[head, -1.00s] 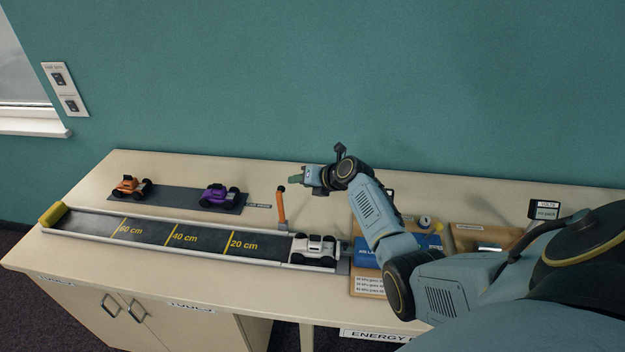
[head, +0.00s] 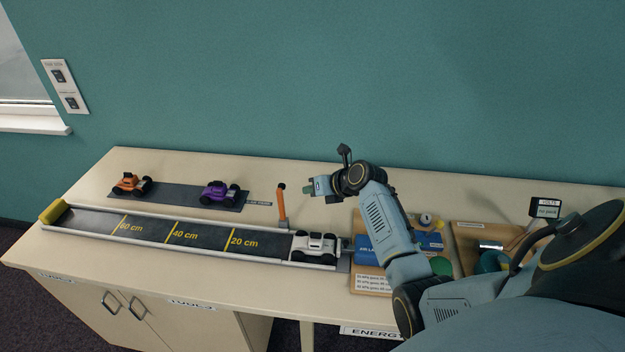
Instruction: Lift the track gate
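The track gate (head: 282,206) is an orange arm with a dark tip, standing nearly upright at the far side of the track. The track (head: 200,235) is a long dark lane with pale rims and yellow distance marks. A white toy car (head: 314,247) sits at its right end, just right of the gate. My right gripper (head: 310,188) is just right of the gate's top, apart from it in the picture, pointing left. Its fingers are small and overlap, so I cannot tell whether they are open. My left gripper is not in view.
An orange car (head: 131,184) and a purple car (head: 219,193) stand on a dark strip behind the track. A yellow block (head: 53,212) closes the track's left end. Boards with fittings (head: 431,243) lie to the right, partly behind my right arm. The table front is clear.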

